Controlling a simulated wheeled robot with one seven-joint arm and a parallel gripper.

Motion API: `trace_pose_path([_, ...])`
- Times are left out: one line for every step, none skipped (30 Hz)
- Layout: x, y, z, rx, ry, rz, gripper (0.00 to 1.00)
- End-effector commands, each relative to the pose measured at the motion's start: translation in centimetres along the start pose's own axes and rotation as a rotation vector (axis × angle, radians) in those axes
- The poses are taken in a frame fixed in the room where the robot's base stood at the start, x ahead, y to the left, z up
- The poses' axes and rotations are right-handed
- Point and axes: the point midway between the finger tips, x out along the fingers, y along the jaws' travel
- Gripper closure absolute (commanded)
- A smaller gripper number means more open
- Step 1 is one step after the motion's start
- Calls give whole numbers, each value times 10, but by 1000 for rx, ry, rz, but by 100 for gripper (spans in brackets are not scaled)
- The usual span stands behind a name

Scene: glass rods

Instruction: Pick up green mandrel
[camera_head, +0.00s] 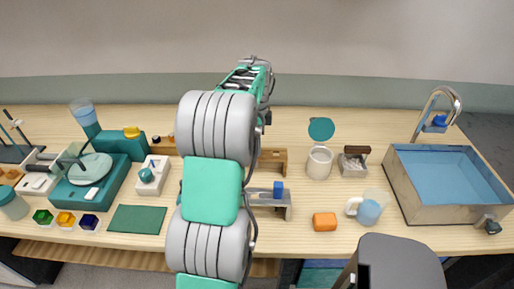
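I cannot pick out a green mandrel for certain. A small green hexagonal piece (42,216) sits at the front left of the bench, beside a yellow one (65,220) and a purple one (89,222); it is too small to tell what it is. My arm stretches up the middle of the view and hides part of the bench behind it. Its far end is above the back of the bench, well to the right of the green piece. My gripper's fingers do not show; they are hidden behind the arm.
A green mat (137,219), a teal machine (92,180) and a white block with a teal knob (151,175) stand left. Right are an orange block (324,222), a white cup (319,162), a glass mug (369,210) and a sink (408,196).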

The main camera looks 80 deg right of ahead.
Motion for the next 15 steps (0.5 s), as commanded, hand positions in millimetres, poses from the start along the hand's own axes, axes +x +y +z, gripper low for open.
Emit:
trace_pose_path([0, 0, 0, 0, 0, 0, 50])
trace_pose_path([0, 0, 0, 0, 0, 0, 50])
trace_pose_path([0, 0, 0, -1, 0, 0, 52])
trace_pose_path([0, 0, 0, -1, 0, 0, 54])
trace_pose_path([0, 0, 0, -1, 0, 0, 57])
trace_pose_path([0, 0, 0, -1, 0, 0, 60])
trace_pose_path([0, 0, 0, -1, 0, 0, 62])
trace_pose_path([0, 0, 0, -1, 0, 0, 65])
trace_pose_path([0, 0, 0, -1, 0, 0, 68])
trace_pose_path([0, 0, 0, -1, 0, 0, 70])
trace_pose_path([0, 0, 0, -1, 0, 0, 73])
trace_pose_path([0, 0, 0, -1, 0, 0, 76])
trace_pose_path([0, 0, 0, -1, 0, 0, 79])
trace_pose_path([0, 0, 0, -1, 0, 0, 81])
trace_pose_path([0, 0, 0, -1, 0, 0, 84])
